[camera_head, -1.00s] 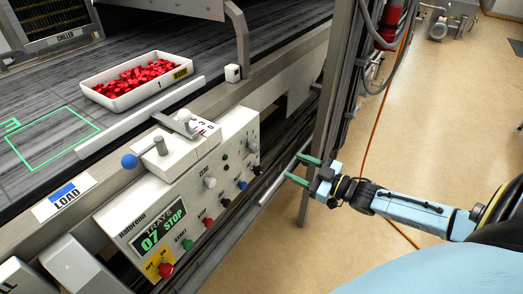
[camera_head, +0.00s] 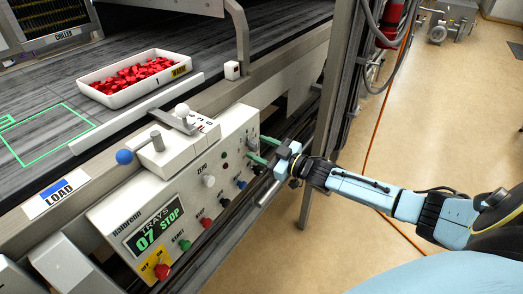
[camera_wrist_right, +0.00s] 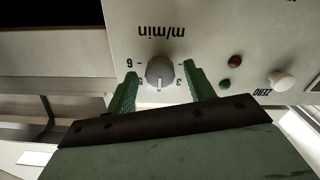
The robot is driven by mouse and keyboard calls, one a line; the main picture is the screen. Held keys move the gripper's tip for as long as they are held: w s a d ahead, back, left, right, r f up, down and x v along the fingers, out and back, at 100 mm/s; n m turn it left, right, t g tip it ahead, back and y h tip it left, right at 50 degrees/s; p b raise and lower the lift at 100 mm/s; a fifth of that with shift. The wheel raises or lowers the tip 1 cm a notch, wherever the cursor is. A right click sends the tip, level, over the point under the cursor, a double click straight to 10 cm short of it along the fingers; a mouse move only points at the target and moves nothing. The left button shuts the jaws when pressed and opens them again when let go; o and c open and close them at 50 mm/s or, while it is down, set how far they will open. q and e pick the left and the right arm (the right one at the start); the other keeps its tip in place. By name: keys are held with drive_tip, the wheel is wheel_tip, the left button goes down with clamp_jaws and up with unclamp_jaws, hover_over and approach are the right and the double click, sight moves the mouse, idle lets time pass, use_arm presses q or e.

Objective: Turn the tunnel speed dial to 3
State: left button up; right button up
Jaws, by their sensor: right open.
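The tunnel speed dial (camera_wrist_right: 160,70) is a round grey knob on the white control panel (camera_wrist_right: 236,40), below an "m/min" label that appears upside down in the right wrist view. Its pale pointer mark faces the bottom of that picture, between the printed 5 and 3. My right gripper (camera_head: 258,149) is open at the panel's right end in the head view. Its green fingers (camera_wrist_right: 160,72) stand on either side of the dial, with visible gaps and no clear contact. In the head view the fingers partly hide the dial. My left gripper is not in view.
A steel post (camera_head: 325,130) stands behind my right gripper. A white tray (camera_head: 118,98) of red pieces sits on the belt.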

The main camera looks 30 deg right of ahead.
drive_tip(key=c, duration=1)
drive_tip(key=shift+o, duration=0.2)
